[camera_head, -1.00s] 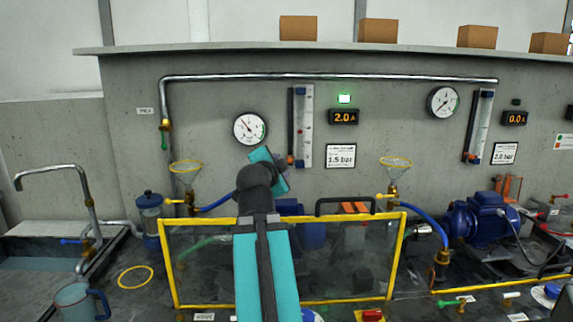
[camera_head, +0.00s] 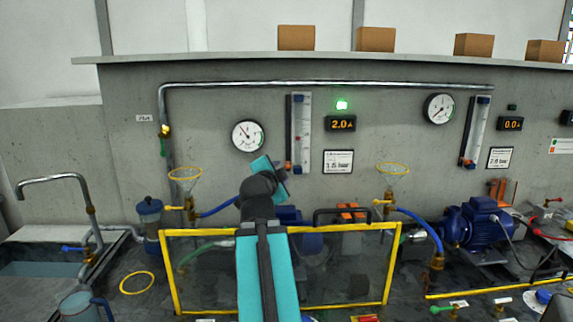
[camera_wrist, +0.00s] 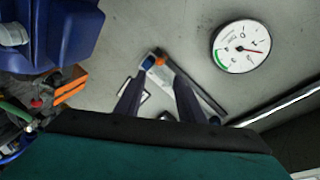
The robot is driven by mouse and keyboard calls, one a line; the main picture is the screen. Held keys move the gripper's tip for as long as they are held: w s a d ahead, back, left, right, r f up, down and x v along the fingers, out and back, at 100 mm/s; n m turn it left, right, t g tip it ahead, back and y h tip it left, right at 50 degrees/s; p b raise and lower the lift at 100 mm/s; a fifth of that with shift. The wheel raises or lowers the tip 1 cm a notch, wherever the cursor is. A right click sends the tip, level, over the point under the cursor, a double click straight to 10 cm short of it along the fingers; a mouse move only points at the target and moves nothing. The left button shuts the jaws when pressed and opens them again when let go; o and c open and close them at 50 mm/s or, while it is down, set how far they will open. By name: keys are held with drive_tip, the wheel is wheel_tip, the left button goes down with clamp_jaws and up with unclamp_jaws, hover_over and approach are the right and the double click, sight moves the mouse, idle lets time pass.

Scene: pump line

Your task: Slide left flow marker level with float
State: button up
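The left flow meter (camera_head: 301,132) is a tall pale scale plate with a dark-edged tube and blue ends, upright on the grey wall. An orange-red knob (camera_head: 288,166) sits at its lower left. The marker and float are too small to tell apart. My gripper's fingers are hidden in the head view; its teal hand is just left of and below the meter's foot. In the wrist view my gripper (camera_wrist: 158,78) has its two dark fingers apart, with nothing held between them. The meter's blue end (camera_wrist: 147,62) and orange knob (camera_wrist: 160,61) show beyond the fingertips.
A round gauge (camera_head: 248,135) is left of the meter, and a lit display (camera_head: 341,124) and pressure label (camera_head: 338,161) are to its right. Below stands a yellow-framed clear screen (camera_head: 345,307). A second flow meter (camera_head: 476,131) is farther right. A blue pump (camera_head: 482,222) stands lower right.

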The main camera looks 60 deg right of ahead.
sight(287, 168)
drive_tip(key=p+x, duration=0.2)
drive_tip(key=x, duration=0.1)
drive_tip(key=shift+d, duration=0.3)
drive_tip(key=d+p, duration=0.1)
drive_tip(key=p, duration=0.4)
drive_tip(key=shift+w+d+p, duration=0.15)
drive_tip(key=shift+w+p, duration=0.05)
drive_tip(key=shift+p, duration=0.15)
drive_tip(key=p, duration=0.3)
drive_tip(key=shift+w+d+p, duration=0.1)
drive_tip(key=shift+d+p, duration=0.15)
drive_tip(key=shift+p, duration=0.15)
drive_tip(key=p, duration=0.4)
drive_tip(key=shift+w+d+f+p, duration=0.1)
drive_tip(key=shift+w+f+p, duration=0.1)
drive_tip(key=shift+p, duration=0.2)
drive_tip(key=shift+f+p+x, duration=0.2)
drive_tip(key=shift+p+x, duration=0.8)
drive_tip(key=shift+x, duration=1.8)
